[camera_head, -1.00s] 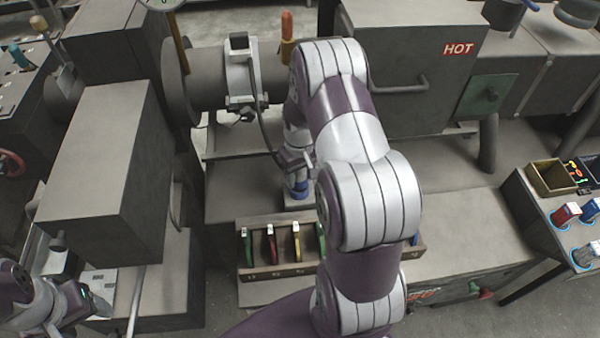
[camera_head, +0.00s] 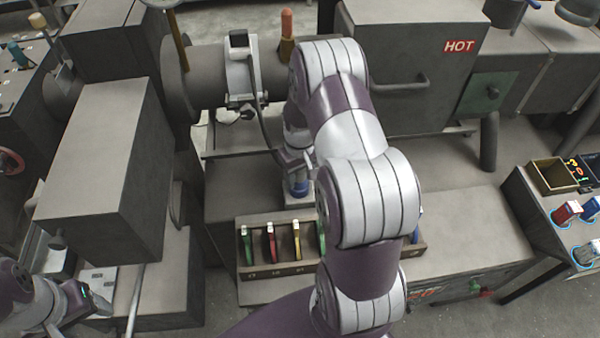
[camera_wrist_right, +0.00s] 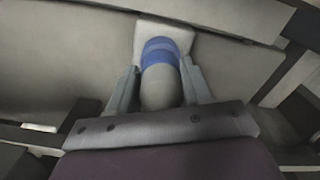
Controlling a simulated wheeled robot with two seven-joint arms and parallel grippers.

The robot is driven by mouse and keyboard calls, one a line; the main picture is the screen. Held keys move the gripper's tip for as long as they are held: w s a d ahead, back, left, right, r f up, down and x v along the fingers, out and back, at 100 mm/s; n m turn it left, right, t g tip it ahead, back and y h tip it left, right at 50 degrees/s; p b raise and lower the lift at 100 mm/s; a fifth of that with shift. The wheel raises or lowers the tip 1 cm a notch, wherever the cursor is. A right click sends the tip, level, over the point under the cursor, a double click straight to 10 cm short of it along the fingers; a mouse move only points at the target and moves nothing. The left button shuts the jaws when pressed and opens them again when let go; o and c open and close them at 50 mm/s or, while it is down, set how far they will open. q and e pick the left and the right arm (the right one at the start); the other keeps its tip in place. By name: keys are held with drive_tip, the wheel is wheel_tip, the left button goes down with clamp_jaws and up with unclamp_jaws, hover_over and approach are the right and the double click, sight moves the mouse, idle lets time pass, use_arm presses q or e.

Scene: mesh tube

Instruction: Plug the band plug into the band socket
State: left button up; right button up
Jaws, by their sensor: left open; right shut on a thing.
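The band plug (camera_wrist_right: 160,88) is a grey, rounded cylinder with a blue ring (camera_head: 299,188). My right gripper (camera_wrist_right: 160,68) is shut on it, one finger on each side. The plug's blue end is at the band socket (camera_wrist_right: 163,37), a pale square block that also shows on the bench in the head view (camera_head: 297,202). I cannot tell how deep the plug sits. A thin dark cable runs from the pale band (camera_head: 239,75) around the dark tube down towards the plug. My left gripper (camera_head: 92,303) is open and empty at the lower left.
A tray (camera_head: 290,268) with several coloured cartridges stands in front of the socket, partly hidden by my right arm. A large grey box (camera_head: 100,165) stands between my left gripper and the tube. A HOT-labelled oven (camera_head: 425,75) is behind my right arm.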

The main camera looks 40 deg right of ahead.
drive_tip(key=shift+f, duration=0.1)
drive_tip(key=o, duration=1)
drive_tip(key=shift+o, duration=0.2)
wheel_tip(320, 180, up, 13)
drive_tip(key=shift+f+b, duration=0.15)
drive_tip(key=shift+b, duration=0.7)
